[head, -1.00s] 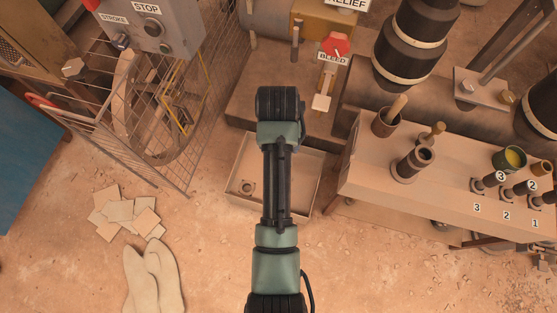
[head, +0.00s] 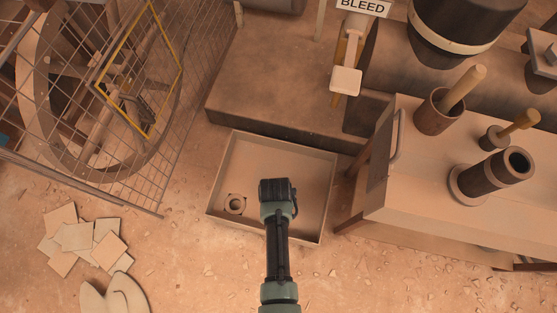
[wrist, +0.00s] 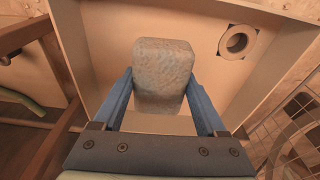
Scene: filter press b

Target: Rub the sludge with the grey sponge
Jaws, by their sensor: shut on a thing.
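My gripper (wrist: 162,88) is shut on the grey sponge (wrist: 163,70), a speckled rounded block between its two blue fingers in the wrist view. In the head view my arm reaches over the shallow beige tray (head: 326,195) on the floor; it hides the fingers and the sponge there. The tray also fills much of the wrist view (wrist: 110,50), behind the sponge. I cannot tell whether the sponge touches the tray floor. I make out no distinct patch of sludge; my arm and the sponge cover part of the tray.
A round drain ring (head: 234,204) sits in the tray's left part. A wire cage (head: 165,140) around a wheel stands at left. A bench (head: 400,195) with a cup and tubes stands at right. Loose square tiles (head: 78,238) lie at lower left.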

